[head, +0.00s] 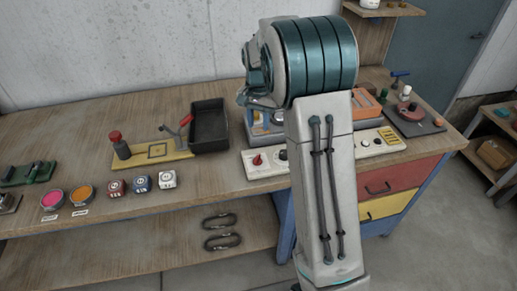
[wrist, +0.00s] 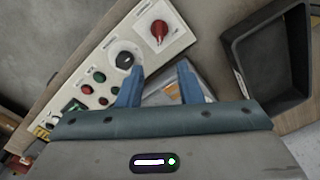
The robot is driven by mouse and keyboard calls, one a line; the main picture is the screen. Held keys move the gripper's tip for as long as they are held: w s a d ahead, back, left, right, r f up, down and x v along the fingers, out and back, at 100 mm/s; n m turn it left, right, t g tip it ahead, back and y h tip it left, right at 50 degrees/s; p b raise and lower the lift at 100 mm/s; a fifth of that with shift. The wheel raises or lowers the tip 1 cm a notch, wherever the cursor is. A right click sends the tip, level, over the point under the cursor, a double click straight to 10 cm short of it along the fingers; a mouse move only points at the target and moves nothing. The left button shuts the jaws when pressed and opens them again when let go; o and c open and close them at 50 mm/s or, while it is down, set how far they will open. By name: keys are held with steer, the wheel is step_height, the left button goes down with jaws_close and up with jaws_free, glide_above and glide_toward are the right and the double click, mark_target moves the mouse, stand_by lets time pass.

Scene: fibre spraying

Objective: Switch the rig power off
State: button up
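The white control panel (head: 251,173) lies along the bench behind my arm; it also fills the upper left of the wrist view (wrist: 140,42). It carries a red knob (head: 258,160), also in the wrist view (wrist: 158,30), a black dial (wrist: 125,60), and several small red and green buttons (wrist: 99,77). Labels are too small to read, so I cannot tell which control is rig power. My gripper (wrist: 160,75) is open and empty, its two blue fingers apart over the panel's edge, apart from the red knob. My arm hides the panel's middle in the head view.
A black tray (head: 209,138) stands left of the panel, beside a yellow base (head: 157,153) with a red-handled clamp. Three small dice-like blocks (head: 142,184) and coloured pots (head: 81,193) sit further left. A grey board (head: 420,126) with small items lies right.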

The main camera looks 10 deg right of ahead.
mark_target(258, 154)
step_height(258, 154, down, 14)
steer(key=p, duration=0.2)
steer(key=shift+r+p, duration=0.25)
steer(key=shift+p, duration=0.1)
steer(key=shift+c, duration=0.3)
jaws_close()
